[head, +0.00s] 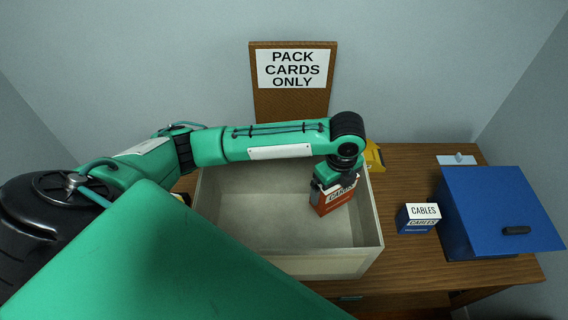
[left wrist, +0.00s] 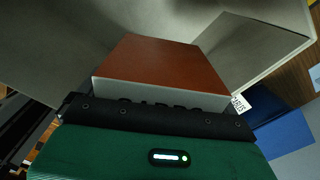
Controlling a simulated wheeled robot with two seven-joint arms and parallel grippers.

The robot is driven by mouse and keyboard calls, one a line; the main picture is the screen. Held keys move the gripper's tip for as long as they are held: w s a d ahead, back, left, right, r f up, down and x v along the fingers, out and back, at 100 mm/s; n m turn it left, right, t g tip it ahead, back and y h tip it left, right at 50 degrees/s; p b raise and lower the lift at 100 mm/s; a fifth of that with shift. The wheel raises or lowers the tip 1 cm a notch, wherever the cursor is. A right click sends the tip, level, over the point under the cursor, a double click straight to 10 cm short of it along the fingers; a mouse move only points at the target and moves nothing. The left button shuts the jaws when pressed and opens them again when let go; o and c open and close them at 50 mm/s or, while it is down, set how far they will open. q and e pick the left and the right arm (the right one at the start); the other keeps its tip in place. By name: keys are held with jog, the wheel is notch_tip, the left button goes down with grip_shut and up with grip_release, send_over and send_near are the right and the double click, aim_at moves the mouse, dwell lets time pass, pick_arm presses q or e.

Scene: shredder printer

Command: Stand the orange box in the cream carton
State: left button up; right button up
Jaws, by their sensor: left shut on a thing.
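The orange box (head: 338,199), labelled CARDS, is upright inside the right part of the cream carton (head: 308,264). My left gripper (head: 337,180) is shut on its upper part from above. In the left wrist view the orange box (left wrist: 165,65) extends away from the gripper (left wrist: 150,112), with its white edge nearest the jaws and the carton's walls around it. I cannot tell whether the bottom of the box touches the carton floor. My right gripper is in neither view.
A blue CABLES box (head: 418,218) stands on the wooden table right of the carton, beside a larger blue box (head: 490,205) with a black handle. A yellow object (head: 374,155) is behind the carton. A PACK CARDS ONLY sign (head: 293,70) stands at the back.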

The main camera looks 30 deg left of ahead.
pick_arm(q)
jog(key=shift+d+r+m, duration=0.15)
jog(key=shift+d+m, duration=0.05)
jog(key=shift+m, duration=0.5)
jog(key=shift+f+p, duration=0.35)
jog(key=p, duration=0.3)
send_over(323, 232)
notch_tip(323, 232, down, 15)
notch_tip(323, 232, down, 4)
jog(key=shift+r+p, duration=0.25)
jog(key=shift+p, duration=0.2)
jog(key=shift+f, duration=0.45)
jog(key=shift+f, duration=0.1)
jog(key=o, duration=0.6)
jog(key=shift+f, duration=0.1)
jog(key=shift+o, duration=0.4)
